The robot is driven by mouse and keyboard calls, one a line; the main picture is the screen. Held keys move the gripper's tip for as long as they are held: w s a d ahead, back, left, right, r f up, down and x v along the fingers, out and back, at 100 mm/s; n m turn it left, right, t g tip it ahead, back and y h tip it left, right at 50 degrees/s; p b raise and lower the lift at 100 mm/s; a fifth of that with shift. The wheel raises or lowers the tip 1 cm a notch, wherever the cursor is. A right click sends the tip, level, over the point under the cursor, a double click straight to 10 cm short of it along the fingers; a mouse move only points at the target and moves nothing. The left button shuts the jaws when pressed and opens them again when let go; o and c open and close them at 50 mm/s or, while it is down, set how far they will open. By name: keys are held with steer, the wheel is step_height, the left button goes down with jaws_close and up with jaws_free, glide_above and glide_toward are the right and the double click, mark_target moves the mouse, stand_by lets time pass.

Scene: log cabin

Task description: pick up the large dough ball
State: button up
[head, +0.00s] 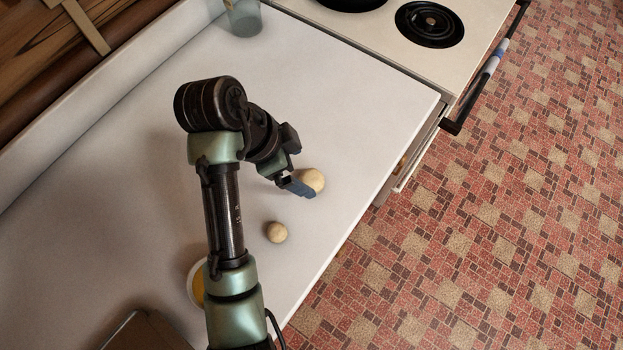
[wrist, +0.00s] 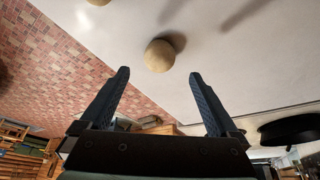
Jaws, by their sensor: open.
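The large dough ball (head: 314,180) is pale tan and rests on the white counter (head: 130,150), partly hidden by my gripper in the head view. My gripper (head: 298,186) is low beside it, with its blue fingers overlapping the ball's left and lower side in that view. In the wrist view the large dough ball (wrist: 160,56) shows whole, centred just beyond the fingertips of my open, empty gripper (wrist: 160,74). A smaller dough ball (head: 277,232) lies on the counter below and left of the large one. A tan round edge (wrist: 98,2) is cut off at the top of the wrist view.
A round dish with yellow contents (head: 197,284) is partly hidden behind my arm. A glass (head: 243,17) stands at the back. The stove (head: 390,45) with dark burners adjoins the counter at upper right. The counter's front edge is close right of the large ball.

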mark_target(315, 181)
steer(key=shift+s+d+f, duration=0.1)
steer(key=shift+d+f, duration=0.3)
steer(key=shift+f, duration=0.35)
steer(key=shift+p+x, duration=0.45)
steer(key=shift+x, duration=1.8)
steer(key=shift+a, duration=0.1)
steer(key=c, duration=1.5)
steer(key=shift+r, duration=0.1)
